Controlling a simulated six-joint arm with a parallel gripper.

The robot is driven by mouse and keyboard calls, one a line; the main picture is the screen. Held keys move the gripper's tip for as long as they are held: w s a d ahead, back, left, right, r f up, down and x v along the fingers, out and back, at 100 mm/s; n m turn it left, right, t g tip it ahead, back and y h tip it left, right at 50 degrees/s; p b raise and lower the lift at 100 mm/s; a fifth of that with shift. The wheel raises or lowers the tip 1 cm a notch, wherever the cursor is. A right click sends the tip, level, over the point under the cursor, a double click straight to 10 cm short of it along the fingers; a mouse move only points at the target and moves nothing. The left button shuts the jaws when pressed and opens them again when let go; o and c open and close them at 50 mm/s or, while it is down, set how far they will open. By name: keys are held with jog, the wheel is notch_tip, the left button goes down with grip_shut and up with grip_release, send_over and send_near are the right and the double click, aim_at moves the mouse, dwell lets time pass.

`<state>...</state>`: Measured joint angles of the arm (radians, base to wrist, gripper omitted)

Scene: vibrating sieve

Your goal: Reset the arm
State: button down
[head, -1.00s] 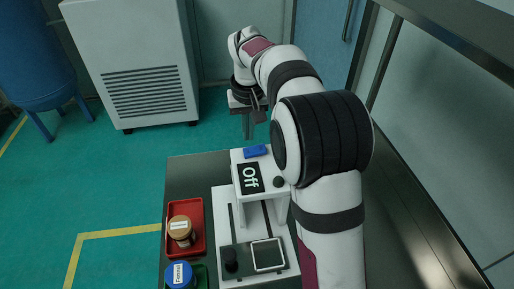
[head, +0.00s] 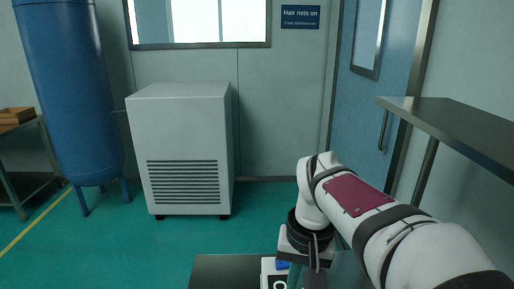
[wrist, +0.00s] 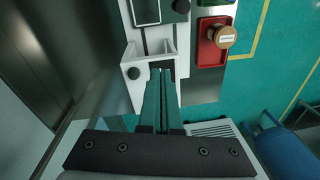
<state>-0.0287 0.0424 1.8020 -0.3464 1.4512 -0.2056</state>
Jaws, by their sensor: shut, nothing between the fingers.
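My gripper (head: 316,262) hangs at the lower right of the head view, over the far part of the dark table. In the wrist view its two long fingers (wrist: 163,74) lie side by side, shut with nothing between them. Their tips overlap the near edge of the white sieve machine (wrist: 137,52) in the picture; I cannot tell the gap between them. In the head view only a sliver of the machine (head: 267,268) shows at the bottom edge, with a blue part on top.
The green floor between is clear.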

jog(key=s+f+m, duration=0.1)
jog(key=s+f, duration=0.2)
jog(key=s, duration=0.7)
jog(key=s+f+m+g+y, duration=0.1)
jog(key=s+f, duration=0.3)
jog(key=s, duration=0.6)
jog(key=shift+s+a+m, duration=0.35)
jog(key=shift+a+m, duration=0.1)
jog(key=shift+m, duration=0.15)
